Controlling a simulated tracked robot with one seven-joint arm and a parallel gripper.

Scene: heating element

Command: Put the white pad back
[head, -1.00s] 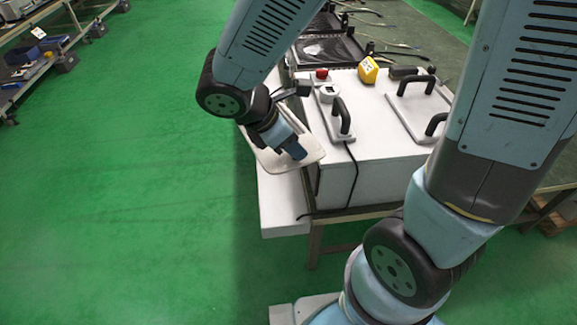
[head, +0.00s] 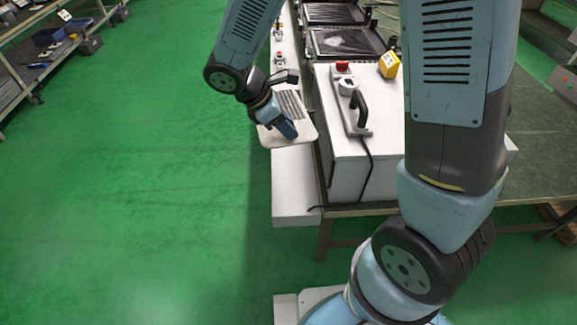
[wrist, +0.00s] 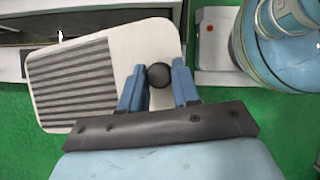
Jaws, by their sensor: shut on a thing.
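The white pad (wrist: 122,40) is a flat plate with rounded corners, a grey ribbed panel on one side and a round black knob (wrist: 159,75). My gripper (wrist: 160,88) is shut on the knob, with one blue finger on each side of it. In the head view the pad (head: 305,128) hangs from my gripper (head: 285,129), left of the white box and over or near the low white ledge. Its ribbed panel faces up. The gap between the pad and the ledge cannot be told.
A white box (head: 345,185) with a black handle (head: 360,110), red button (head: 342,66) and yellow block (head: 388,65) stands on the bench right of the pad. A white ledge (head: 292,190) runs along the bench's left side. Green floor (head: 150,200) on the left is clear.

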